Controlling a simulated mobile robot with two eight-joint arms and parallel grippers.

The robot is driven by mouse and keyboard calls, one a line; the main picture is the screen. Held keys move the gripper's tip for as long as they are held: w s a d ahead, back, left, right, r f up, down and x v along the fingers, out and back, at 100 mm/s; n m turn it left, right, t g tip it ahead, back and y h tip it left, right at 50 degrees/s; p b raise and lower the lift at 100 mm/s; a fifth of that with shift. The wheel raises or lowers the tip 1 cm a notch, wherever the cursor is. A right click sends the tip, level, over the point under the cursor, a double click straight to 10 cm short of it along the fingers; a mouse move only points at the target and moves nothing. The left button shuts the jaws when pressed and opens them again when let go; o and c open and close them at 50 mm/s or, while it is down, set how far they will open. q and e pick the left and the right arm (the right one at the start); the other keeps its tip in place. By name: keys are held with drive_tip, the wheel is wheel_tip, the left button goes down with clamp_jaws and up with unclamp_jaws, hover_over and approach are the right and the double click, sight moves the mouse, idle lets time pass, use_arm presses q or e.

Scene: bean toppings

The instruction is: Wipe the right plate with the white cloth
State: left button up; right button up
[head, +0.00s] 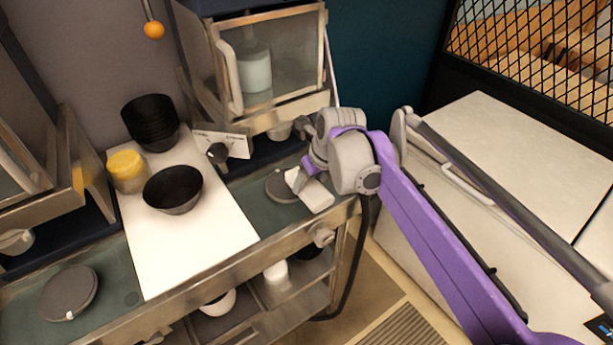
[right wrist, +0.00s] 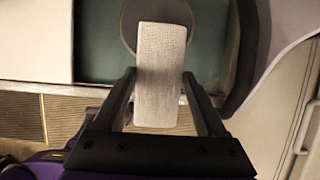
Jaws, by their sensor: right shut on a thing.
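The white cloth (head: 314,194) is a small pale block at the tip of my right gripper (head: 300,176). In the right wrist view the cloth (right wrist: 160,80) stands between the two dark fingers of the gripper (right wrist: 165,98), which is shut on it. The right plate (head: 281,187) is a dark grey disc on the green counter, partly hidden by the cloth and gripper. In the right wrist view the cloth covers much of the plate (right wrist: 130,28); I cannot tell whether they touch. My left gripper is not in view.
A white board (head: 190,240) holds a black bowl (head: 173,188), a stack of black bowls (head: 151,122) and a yellow-topped jar (head: 127,172). Another dark plate (head: 68,292) lies at the left. A glass-fronted dispenser (head: 268,60) stands behind the right plate.

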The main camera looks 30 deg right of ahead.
sight(325, 200)
drive_tip(key=shift+s+d+r+p, duration=0.1)
drive_tip(key=shift+s+r+p, duration=0.15)
drive_tip(key=shift+s, duration=0.85)
drive_tip(key=shift+s+d+r+p, duration=0.15)
drive_tip(key=shift+s+r, duration=0.15)
drive_tip(key=shift+s, duration=0.75)
drive_tip(key=shift+s+r+p, duration=0.2)
drive_tip(key=shift+s+r, duration=0.05)
drive_tip(key=shift+s, duration=0.85)
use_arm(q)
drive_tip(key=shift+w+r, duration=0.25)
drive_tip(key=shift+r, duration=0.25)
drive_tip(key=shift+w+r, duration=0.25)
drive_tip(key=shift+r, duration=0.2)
use_arm(e)
drive_tip(key=shift+s, duration=0.25)
